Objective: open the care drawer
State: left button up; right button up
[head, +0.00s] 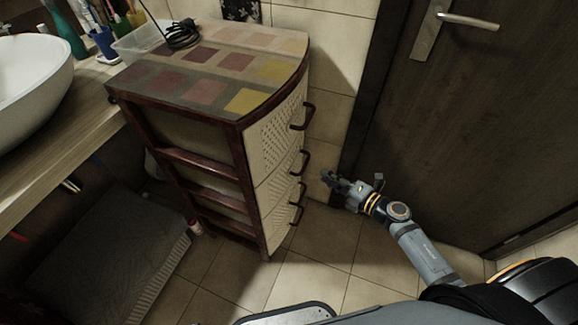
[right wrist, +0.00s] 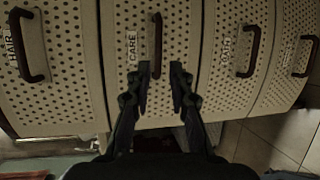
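The care drawer (right wrist: 131,85) is a cream perforated front with a "CARE" label and a dark bar handle (right wrist: 157,45). It appears shut. In the head view its handle (head: 302,163) is seen edge-on, second from the top of the drawer cabinet (head: 257,160). My right gripper (right wrist: 160,72) is open and empty. Its fingertips point at the care drawer, and in the wrist view they lie either side of the handle's line near its lower end. In the head view the right gripper (head: 332,181) is apart from the handle. My left gripper is out of view.
The drawer labelled HAIR (right wrist: 50,85) lies to the left in the wrist view; other drawers (right wrist: 232,85) lie to the right, all apparently shut. A dark door (head: 470,120) stands to the right. A counter with a basin (head: 30,85) is at left. Floor before the cabinet is clear.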

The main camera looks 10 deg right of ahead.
aim_at(306, 163)
jog(key=x, duration=1)
jog(key=shift+w+r, duration=0.1)
grip_shut()
